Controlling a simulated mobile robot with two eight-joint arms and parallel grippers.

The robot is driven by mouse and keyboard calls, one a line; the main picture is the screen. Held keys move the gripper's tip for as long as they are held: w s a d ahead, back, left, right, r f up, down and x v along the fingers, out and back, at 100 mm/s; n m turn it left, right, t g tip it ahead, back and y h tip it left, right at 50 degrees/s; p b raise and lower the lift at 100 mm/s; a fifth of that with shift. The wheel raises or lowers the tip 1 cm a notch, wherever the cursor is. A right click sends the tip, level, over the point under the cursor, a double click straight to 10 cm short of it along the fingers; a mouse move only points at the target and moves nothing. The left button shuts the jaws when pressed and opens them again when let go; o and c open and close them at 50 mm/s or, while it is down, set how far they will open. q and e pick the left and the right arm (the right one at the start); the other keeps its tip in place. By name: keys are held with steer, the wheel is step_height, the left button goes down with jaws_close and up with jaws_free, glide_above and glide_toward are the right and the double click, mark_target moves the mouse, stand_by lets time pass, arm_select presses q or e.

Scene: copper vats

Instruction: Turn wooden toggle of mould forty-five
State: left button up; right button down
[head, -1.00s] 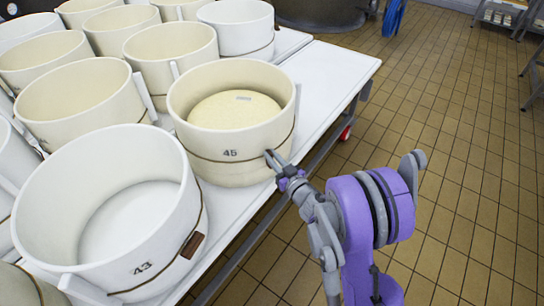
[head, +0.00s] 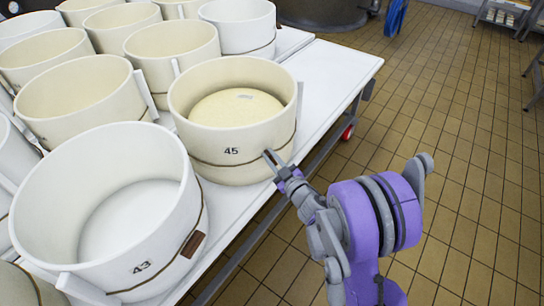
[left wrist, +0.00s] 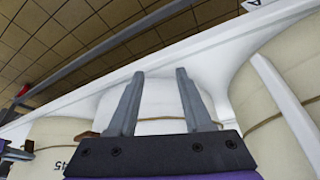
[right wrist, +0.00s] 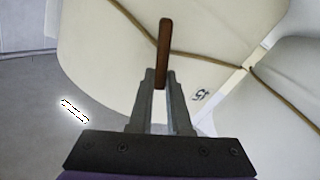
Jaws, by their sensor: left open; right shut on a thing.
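Mould 45 (head: 232,150) is a cream round mould with a cord around it and a pale cheese (head: 235,108) inside. It stands near the table's edge in the head view. In the right wrist view, its wooden toggle (right wrist: 164,45) is a brown bar lying across the cord. My right gripper (head: 273,160) is at the mould's right side; in the right wrist view its fingers (right wrist: 161,76) are shut on the toggle's near end. My left gripper (left wrist: 155,72) is open and empty, in front of a white mould (left wrist: 155,105). It is outside the head view.
Mould 43 (head: 140,262), white and empty, stands in front of mould 45. Several other moulds crowd the white table (head: 325,75) to the left and behind. Tiled floor (head: 460,130) is clear right of the table.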

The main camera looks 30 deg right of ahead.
mark_target(259, 156)
steer(key=n, duration=0.3)
steer(key=shift+a+f+n+b, duration=0.35)
steer(key=shift+a+n+b, duration=0.05)
steer(key=n, duration=0.3)
steer(key=f+n+b, duration=0.1)
steer(key=n, duration=0.2)
steer(key=a+f+n+b, duration=0.1)
steer(key=n, duration=0.2)
steer(key=shift+n, duration=0.3)
steer(key=c, duration=0.9)
jaws_free()
steer(key=shift+o, duration=0.2)
steer(key=shift+s, duration=0.1)
steer(key=s, duration=1)
steer(key=shift+s, duration=0.35)
